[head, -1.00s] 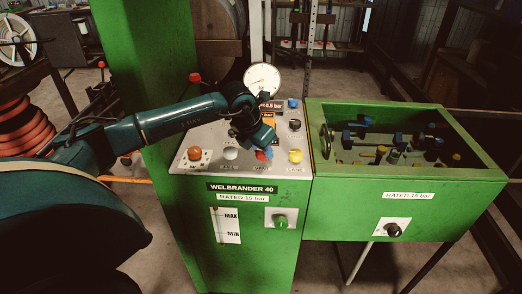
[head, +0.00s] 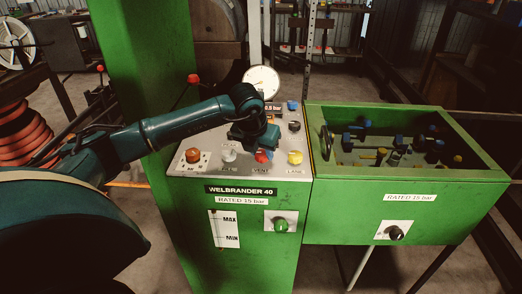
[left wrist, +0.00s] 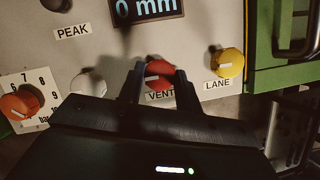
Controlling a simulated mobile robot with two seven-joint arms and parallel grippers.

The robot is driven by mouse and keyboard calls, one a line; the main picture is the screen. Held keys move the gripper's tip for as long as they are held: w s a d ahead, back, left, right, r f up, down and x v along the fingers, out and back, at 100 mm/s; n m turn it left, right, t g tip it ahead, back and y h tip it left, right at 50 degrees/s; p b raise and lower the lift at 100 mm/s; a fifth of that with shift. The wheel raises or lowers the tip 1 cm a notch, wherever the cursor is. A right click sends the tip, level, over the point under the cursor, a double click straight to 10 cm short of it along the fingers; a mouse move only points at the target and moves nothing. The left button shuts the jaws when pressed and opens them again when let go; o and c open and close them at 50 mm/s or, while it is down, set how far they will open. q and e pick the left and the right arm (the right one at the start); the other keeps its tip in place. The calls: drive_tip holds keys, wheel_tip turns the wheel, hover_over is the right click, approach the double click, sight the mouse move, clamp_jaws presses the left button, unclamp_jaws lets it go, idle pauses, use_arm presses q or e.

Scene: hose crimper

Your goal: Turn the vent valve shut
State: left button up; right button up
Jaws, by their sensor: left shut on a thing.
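The vent valve is a red knob (left wrist: 160,74) above a label reading VENT on the sloping panel. It also shows in the head view (head: 263,156), partly covered by my gripper. My left gripper (left wrist: 158,80) has a finger on each side of the red knob and is shut on it. In the head view my left gripper (head: 262,150) reaches down onto the panel from the left. My right gripper is in neither view.
A yellow LANE knob (left wrist: 227,63) is right of the vent knob. A white knob (left wrist: 88,83) and an orange numbered dial (left wrist: 20,103) are to the left. A pressure gauge (head: 261,82) stands behind the panel. A green bin (head: 400,215) of small parts adjoins on the right.

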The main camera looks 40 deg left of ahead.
use_arm(q)
drive_tip(key=o, duration=1)
drive_tip(key=shift+c, duration=0.2)
drive_tip(key=a+b+v, duration=0.1)
drive_tip(key=v, duration=1.2)
drive_tip(key=shift+d, duration=0.45)
drive_tip(key=shift+r, duration=0.1)
